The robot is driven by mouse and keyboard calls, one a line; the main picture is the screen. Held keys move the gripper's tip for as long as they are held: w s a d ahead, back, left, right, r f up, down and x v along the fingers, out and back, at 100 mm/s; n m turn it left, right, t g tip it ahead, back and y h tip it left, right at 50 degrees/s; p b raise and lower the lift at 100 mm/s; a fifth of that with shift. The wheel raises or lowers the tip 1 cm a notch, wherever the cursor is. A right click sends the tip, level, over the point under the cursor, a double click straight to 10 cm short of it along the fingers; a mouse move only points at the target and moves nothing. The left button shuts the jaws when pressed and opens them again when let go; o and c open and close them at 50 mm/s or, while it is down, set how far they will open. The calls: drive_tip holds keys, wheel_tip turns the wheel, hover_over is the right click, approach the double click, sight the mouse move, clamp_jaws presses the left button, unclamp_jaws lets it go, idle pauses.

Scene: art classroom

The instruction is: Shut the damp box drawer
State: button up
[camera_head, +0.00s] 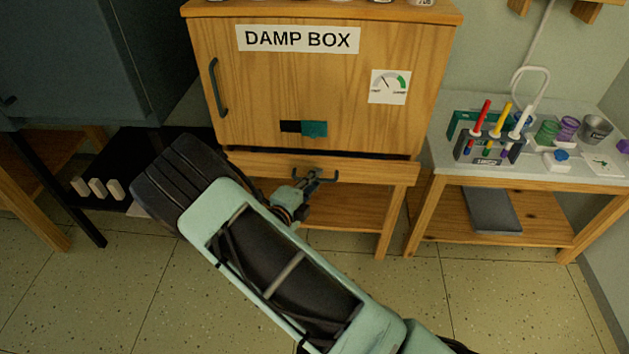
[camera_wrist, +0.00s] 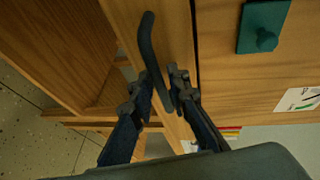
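The damp box (camera_head: 300,75) is a wooden cabinet with a labelled front door. Its drawer (camera_head: 385,171) is the narrow wooden front below the door, with a dark gap above it. The drawer appears to stand slightly out; how far is hard to tell. Its dark bar handle (camera_head: 326,176) is partly hidden by my gripper (camera_head: 297,191). In the wrist view, my gripper (camera_wrist: 160,85) has its fingers apart, one on each side of the lower end of the handle (camera_wrist: 147,42). I cannot tell whether they touch it.
A side table (camera_head: 445,158) with a marker rack (camera_head: 490,148) and cups stands at the right. A dark cabinet (camera_head: 85,60) stands at the left. A teal latch (camera_head: 314,129) is on the door. Floor (camera_head: 480,300) at the lower right is clear.

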clamp_jaws()
drive_tip(key=w, duration=0.4)
drive_tip(key=shift+w+r, duration=0.1)
drive_tip(key=shift+w, duration=0.05)
idle(0.4)
unclamp_jaws()
drive_tip(key=shift+w, duration=0.1)
